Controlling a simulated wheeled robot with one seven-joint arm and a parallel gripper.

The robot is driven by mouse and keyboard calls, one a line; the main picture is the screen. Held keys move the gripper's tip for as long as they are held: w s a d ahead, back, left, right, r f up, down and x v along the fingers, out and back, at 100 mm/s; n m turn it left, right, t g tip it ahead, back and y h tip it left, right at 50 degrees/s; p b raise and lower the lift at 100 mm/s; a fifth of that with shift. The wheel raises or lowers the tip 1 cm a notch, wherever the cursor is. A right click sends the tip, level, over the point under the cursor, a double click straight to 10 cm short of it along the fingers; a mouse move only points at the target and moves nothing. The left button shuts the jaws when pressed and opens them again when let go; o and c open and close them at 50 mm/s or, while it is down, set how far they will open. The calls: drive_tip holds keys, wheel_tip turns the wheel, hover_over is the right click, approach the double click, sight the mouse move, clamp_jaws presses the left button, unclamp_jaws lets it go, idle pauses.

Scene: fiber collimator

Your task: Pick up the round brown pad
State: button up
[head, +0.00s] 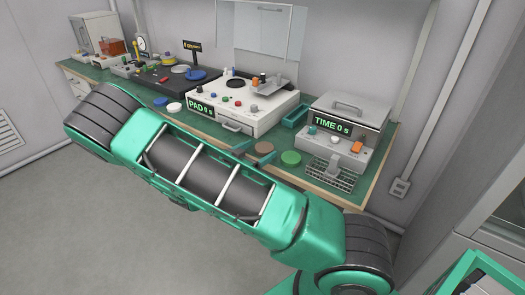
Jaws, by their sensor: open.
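The round brown pad (264,147) lies flat on the green bench top, between the PAD machine and the TIME machine. The lower side of it is close to my arm in the picture, and a brown-edged item there is partly hidden. A round green pad (291,157) lies just to its right. My green arm crosses the middle of the view in front of the bench.
The white PAD machine (257,112) stands left of the pads. The TIME box (358,120) and a wire basket (332,175) stand to the right. A green tray (296,116) is behind the pads. A white round dish (174,107) lies farther left.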

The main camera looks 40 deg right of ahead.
drive_tip(key=shift+w+d+f, duration=0.15)
drive_tip(key=shift+w+d, duration=0.05)
drive_tip(key=shift+d, duration=0.35)
drive_tip(key=c, duration=1.2)
